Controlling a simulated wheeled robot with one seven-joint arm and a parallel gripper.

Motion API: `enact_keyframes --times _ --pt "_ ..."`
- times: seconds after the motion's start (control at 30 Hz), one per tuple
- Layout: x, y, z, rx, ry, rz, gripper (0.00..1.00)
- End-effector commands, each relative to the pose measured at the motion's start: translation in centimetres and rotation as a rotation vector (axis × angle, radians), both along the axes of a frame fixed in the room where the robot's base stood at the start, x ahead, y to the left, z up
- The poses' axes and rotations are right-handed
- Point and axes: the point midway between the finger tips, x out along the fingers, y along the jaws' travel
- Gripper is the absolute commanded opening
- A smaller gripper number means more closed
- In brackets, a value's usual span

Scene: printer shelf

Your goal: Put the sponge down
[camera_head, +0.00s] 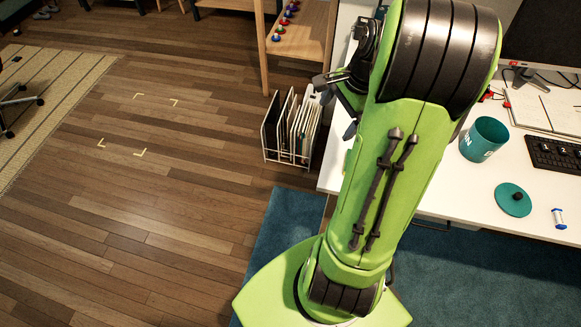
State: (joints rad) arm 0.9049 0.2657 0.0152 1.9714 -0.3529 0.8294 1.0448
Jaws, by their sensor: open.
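My gripper (334,102) is at the left end of the white desk (455,185), partly hidden behind my green arm. Its dark fingers are spread apart and point down and left, near the desk's left edge. I see nothing between the fingers. I cannot clearly make out a sponge. A small pale sliver shows beside my arm at the desk's left edge, too covered to identify.
A teal mug (484,139), a teal disc (513,199), a keyboard (555,155) and a monitor (545,38) are on the desk. A file rack (290,130) stands on the floor beside it. A wooden shelf (300,38) stands behind. The wooden floor at left is open.

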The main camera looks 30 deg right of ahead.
Motion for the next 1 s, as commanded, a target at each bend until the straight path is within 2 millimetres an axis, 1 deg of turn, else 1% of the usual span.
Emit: enact_keyframes --times 0.03,0.07,0.1,0.17,0.2,0.27,0.3,0.33,0.4,0.47,0.53,0.8,0.87,0.93,1.0 --pt "0.4 3.7 2.5 -0.077 -0.027 0.172 1.00" --pt "0.3 5.7 3.7 -0.123 -0.042 0.282 1.00" --pt "-0.1 8.5 5.1 -0.185 -0.064 0.431 1.00" --pt "-1.4 12.5 7.0 -0.278 -0.102 0.656 1.00" --pt "-2.7 14.9 8.0 -0.340 -0.130 0.805 1.00" --pt "-4.8 17.8 9.0 -0.429 -0.175 1.019 1.00" --pt "-6.3 19.3 9.3 -0.484 -0.205 1.145 1.00" --pt "-7.4 20.2 9.5 -0.520 -0.225 1.231 1.00" --pt "-9.4 21.5 9.5 -0.589 -0.266 1.390 1.00" --pt "-10.5 22.0 9.4 -0.628 -0.291 1.481 1.00" --pt "-11.2 22.3 9.3 -0.655 -0.306 1.539 1.00" --pt "-11.3 22.3 9.4 -0.661 -0.307 1.553 1.00" --pt "-11.3 22.3 10.2 -0.661 -0.307 1.552 1.00" --pt "-11.3 22.3 11.5 -0.661 -0.308 1.552 1.00" --pt "-11.3 22.3 11.7 -0.661 -0.308 1.551 1.00"
